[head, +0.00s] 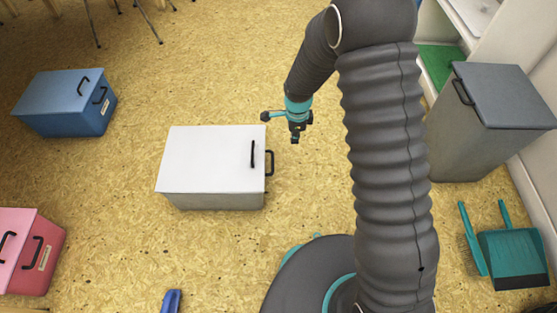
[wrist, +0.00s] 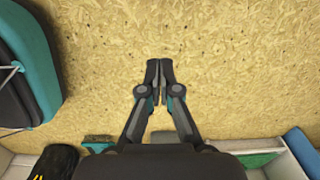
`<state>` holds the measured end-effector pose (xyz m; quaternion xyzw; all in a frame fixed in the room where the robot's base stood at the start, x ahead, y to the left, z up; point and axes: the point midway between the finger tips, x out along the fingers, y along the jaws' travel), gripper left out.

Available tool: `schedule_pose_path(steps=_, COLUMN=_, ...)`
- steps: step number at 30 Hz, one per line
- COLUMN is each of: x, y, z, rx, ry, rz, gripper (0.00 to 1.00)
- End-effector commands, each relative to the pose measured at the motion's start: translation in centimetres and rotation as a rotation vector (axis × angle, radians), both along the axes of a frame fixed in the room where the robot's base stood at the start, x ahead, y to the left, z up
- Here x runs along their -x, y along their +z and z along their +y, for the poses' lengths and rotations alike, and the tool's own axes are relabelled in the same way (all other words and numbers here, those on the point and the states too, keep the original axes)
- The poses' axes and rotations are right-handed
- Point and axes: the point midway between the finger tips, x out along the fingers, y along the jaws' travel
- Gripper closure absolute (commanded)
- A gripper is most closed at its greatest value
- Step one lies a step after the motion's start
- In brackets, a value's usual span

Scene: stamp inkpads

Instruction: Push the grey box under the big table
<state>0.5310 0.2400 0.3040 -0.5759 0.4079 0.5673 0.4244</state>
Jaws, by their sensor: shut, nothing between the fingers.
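A pale grey-white box (head: 212,160) with a lid and black handles at its right end stands on the floor in the middle of the head view. A taller, darker grey bin (head: 455,150) with a dark lid stands at the right; which one is the grey box I cannot tell for sure. My gripper (head: 295,138) hangs just right of the pale box, close to its handle end, apparently apart from it. In the wrist view my gripper (wrist: 160,70) is shut and empty, above bare floor. No big table is clearly visible; only thin furniture legs (head: 146,20) show at the top.
A blue box (head: 60,105) and a pink box (head: 40,265) stand at the left. A teal dustpan (head: 514,260) and brush (head: 470,240) are at the lower right, near the wall. A blue object (head: 171,301) lies at the bottom. Floor beyond the pale box is clear.

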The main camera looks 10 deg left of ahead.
Motion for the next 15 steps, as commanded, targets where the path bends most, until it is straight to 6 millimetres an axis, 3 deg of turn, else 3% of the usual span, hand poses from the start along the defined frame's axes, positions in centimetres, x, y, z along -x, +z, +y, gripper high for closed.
schedule_pose_path(steps=3, x=0.4, y=-2.6, z=0.9, rx=0.008, ry=-0.046, rz=0.019, gripper=1.0)
schedule_pose_path(steps=11, x=0.6, y=-5.1, z=1.4, rx=0.012, ry=-0.078, rz=0.026, gripper=1.0)
schedule_pose_path(steps=15, x=0.6, y=-7.3, z=1.3, rx=0.013, ry=-0.077, rz=0.028, gripper=1.0)
